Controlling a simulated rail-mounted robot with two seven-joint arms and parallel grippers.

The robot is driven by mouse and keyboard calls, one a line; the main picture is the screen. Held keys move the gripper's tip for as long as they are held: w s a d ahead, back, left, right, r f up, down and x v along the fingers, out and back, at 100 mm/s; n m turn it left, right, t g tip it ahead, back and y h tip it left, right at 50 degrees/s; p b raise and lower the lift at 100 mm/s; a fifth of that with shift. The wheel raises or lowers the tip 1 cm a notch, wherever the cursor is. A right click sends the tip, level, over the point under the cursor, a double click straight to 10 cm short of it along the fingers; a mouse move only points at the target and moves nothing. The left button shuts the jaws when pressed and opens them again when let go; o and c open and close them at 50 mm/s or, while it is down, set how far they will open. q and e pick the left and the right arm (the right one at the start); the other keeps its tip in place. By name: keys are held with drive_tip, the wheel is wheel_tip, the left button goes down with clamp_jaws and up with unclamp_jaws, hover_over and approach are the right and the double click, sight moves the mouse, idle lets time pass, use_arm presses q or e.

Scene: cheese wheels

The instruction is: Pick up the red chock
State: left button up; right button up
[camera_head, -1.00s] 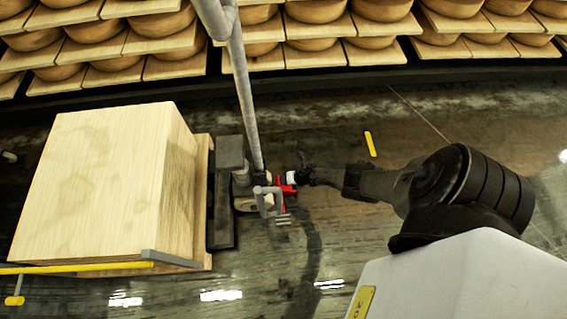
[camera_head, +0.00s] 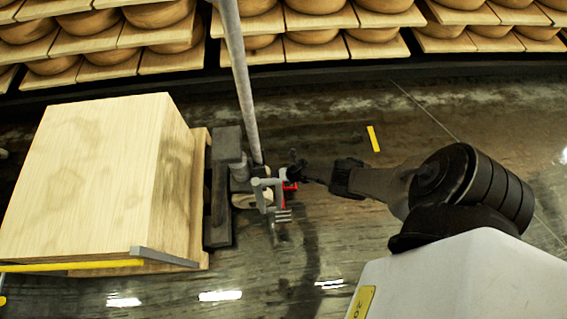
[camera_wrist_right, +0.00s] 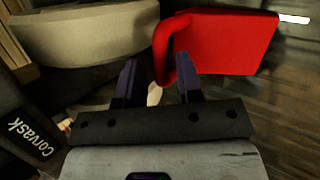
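The red chock (camera_head: 290,187) is low by the floor beside the cart's wheel area in the head view, partly hidden by a grey bracket and my right gripper. In the right wrist view the chock (camera_wrist_right: 228,43) is a red block with a loop-like red handle at its left. My right gripper (camera_wrist_right: 158,72) is open there. The lower end of the handle shows between its two fingers, with gaps on both sides. In the head view my right gripper (camera_head: 296,171) is small and dark, just at the chock. My left gripper is not in view.
A pale wheel (camera_wrist_right: 85,32) is just left of the chock. A grey pole (camera_head: 243,90) rises beside a large wooden box (camera_head: 95,180) on a pallet. Shelves of cheese wheels (camera_head: 310,20) line the back. The floor (camera_head: 345,235) right of the chock is clear.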

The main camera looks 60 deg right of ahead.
drive_tip(key=shift+c, duration=0.4)
drive_tip(key=shift+s, duration=0.1)
clamp_jaws()
drive_tip(key=shift+r, duration=0.15)
